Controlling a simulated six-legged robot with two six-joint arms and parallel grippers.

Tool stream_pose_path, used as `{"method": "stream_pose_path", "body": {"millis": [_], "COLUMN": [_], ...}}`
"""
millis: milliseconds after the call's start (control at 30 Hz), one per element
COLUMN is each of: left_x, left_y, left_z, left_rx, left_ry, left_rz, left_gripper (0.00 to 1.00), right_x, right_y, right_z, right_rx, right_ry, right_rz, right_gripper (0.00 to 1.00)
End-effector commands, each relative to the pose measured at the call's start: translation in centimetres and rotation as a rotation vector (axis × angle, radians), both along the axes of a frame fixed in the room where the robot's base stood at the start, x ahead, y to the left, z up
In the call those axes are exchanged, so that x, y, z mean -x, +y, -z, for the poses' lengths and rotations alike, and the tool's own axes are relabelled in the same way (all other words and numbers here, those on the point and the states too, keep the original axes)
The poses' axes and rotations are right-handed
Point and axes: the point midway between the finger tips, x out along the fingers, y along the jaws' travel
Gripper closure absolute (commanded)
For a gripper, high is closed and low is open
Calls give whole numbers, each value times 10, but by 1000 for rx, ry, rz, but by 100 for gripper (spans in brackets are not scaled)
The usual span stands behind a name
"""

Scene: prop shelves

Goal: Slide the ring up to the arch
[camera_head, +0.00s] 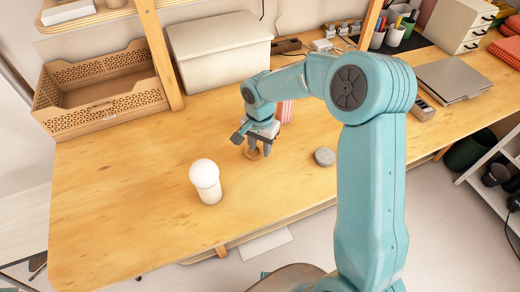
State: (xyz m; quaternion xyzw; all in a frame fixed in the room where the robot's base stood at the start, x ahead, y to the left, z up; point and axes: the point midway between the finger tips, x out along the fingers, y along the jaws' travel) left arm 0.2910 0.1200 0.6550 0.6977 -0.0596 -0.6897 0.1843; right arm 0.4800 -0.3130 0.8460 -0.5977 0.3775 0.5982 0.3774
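My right gripper (260,149) points down at the wooden table, with its dark fingers close to the surface. A small brown ring (254,154) shows at the fingertips, low on the table. The fingers look a little apart, but I cannot tell whether they grip the ring or only stand at it. A red-striped thing (285,110) stands just behind the gripper, partly hidden by my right arm. I cannot make out an arch for certain; the arm may hide it. My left gripper is not in view.
A white round-topped lamp (206,182) stands left of the gripper, and a grey disc (325,157) lies to its right. A perforated wooden crate (103,93) and a lidded box (219,52) stand at the back. The table's left part is clear.

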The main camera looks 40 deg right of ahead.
Motion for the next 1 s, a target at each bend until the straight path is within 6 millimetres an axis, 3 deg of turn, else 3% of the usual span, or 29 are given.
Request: {"method": "stream_pose_path", "body": {"millis": [200,533,567,667,1000], "left_x": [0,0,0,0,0], "left_y": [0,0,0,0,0], "left_z": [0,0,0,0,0], "left_rx": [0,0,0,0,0], "left_ry": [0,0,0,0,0], "left_rz": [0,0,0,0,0], "left_gripper": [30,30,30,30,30], "right_x": [0,0,0,0,0], "right_y": [0,0,0,0,-1], "right_z": [20,24,24,24,23], "right_rx": [1,0,0,1,1], "right_ry": [2,0,0,0,0], "right_rz": [1,1,1,0,1], "right_gripper": [62,62,65,98,100]}}
